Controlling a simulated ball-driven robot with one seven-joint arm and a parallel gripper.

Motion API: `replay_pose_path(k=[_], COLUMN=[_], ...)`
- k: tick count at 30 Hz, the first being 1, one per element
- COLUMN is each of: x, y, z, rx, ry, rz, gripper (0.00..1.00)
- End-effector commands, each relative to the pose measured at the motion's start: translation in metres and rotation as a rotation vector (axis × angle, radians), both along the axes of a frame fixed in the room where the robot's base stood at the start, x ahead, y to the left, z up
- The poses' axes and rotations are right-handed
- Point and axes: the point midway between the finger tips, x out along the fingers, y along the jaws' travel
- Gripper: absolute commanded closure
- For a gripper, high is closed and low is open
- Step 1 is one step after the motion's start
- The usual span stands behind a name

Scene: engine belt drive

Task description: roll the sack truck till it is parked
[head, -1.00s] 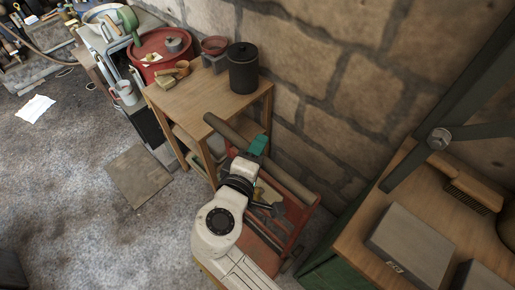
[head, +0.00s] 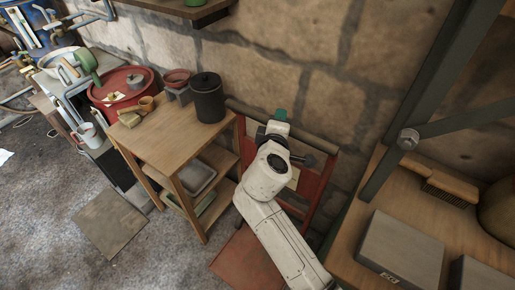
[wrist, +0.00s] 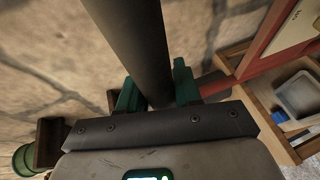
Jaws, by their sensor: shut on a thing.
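The sack truck (head: 319,184) has a red frame and a dark round handle bar. It stands nearly upright near the stone wall, between the wooden shelf stand and the workbench. Its flat red toe plate (head: 243,264) shows low down in the head view. My gripper (head: 279,118) is at the handle bar, at the top of the truck. In the wrist view the teal fingers (wrist: 158,92) are shut around the dark bar (wrist: 137,38), one on each side. My arm hides the middle of the truck, and its wheels cannot be made out.
The wooden shelf stand (head: 165,130) is close on the left, with a black canister (head: 208,98) on top. The workbench (head: 345,235) with grey boxes is close on the right. The stone wall (head: 300,70) is right behind. Open floor lies at the lower left.

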Motion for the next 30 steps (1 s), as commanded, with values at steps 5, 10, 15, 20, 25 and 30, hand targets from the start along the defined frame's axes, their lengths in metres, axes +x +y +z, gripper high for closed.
replay_pose_path(k=[5, 10, 15, 20, 25, 30], x=[0.039, 0.062, 0.075, 0.079, 0.08, 0.08], y=[-0.032, -0.051, -0.06, -0.064, -0.065, -0.065], z=[-0.003, -0.002, -0.002, -0.001, 0.0, 0.001], rx=[0.0, -0.001, 0.0, -0.001, 0.0, 0.0], ry=[0.001, 0.001, 0.003, 0.002, 0.0, 0.0], rz=[-0.007, -0.006, -0.005, -0.004, -0.004, -0.005], gripper=[1.0, 1.0, 1.0, 1.0, 1.0, 0.63])
